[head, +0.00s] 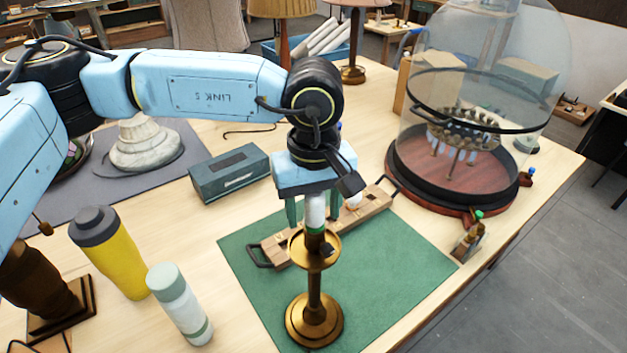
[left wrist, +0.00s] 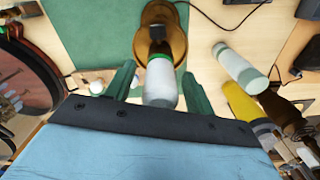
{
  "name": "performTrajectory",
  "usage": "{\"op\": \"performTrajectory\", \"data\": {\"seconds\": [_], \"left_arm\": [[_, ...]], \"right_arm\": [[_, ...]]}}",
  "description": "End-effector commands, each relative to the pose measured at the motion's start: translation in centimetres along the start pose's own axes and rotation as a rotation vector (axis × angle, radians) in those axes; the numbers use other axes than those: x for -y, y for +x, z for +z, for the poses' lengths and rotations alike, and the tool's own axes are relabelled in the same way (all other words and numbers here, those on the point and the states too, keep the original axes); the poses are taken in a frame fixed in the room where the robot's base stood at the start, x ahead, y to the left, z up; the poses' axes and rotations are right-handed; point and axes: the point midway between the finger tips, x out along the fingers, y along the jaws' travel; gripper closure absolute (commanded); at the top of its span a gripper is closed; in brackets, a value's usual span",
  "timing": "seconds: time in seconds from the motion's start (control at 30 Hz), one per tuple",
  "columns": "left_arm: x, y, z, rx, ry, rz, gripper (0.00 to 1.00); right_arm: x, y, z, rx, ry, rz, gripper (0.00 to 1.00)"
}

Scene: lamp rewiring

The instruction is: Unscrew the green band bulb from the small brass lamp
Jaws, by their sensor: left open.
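The small brass lamp (head: 314,285) stands upright on the green mat in the head view, with a drip-pan-like collar near its top. The white bulb with a green band (head: 316,212) sits upright in the lamp's top. My left gripper (head: 313,212) is above the lamp, pointing down, open, with one green finger on each side of the bulb. In the left wrist view the bulb (left wrist: 160,88) lies between the two spread fingers, with a gap visible on each side. The lamp's brass base (left wrist: 168,22) shows beyond it. My right gripper is in neither view.
A wooden rack (head: 283,248) with handles and a white bulb lies behind the lamp on the green mat (head: 395,255). A yellow tumbler (head: 112,258) and pale bottle (head: 180,308) stand left. A grey box (head: 230,172) and glass-domed stand (head: 405,180) are farther back.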

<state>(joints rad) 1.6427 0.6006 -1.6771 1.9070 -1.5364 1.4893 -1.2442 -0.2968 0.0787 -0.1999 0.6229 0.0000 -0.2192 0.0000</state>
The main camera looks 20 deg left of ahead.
Motion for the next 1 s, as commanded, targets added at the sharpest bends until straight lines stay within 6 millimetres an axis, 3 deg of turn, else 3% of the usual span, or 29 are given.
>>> {"op": "performTrajectory", "data": {"seconds": [0.4, 0.77, 0.8, 0.93, 1.0], "left_arm": [[-0.01, 0.87, 0.03, 0.001, 0.000, 0.000, 0.46], [-0.01, 0.84, 0.03, 0.001, 0.000, 0.000, 0.93], [-0.01, 0.84, 0.03, 0.001, 0.000, 0.000, 0.76], [0.00, 0.84, 0.03, 0.001, 0.000, 0.000, 0.92], [0.00, 0.88, 0.03, 0.001, -0.006, 0.000, 0.92]], "right_arm": [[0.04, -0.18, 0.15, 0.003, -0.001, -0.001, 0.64], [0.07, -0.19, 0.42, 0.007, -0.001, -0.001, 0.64], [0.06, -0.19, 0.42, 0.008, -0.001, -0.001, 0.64], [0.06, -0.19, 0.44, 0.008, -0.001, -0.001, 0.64], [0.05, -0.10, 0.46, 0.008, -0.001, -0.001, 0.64]]}}
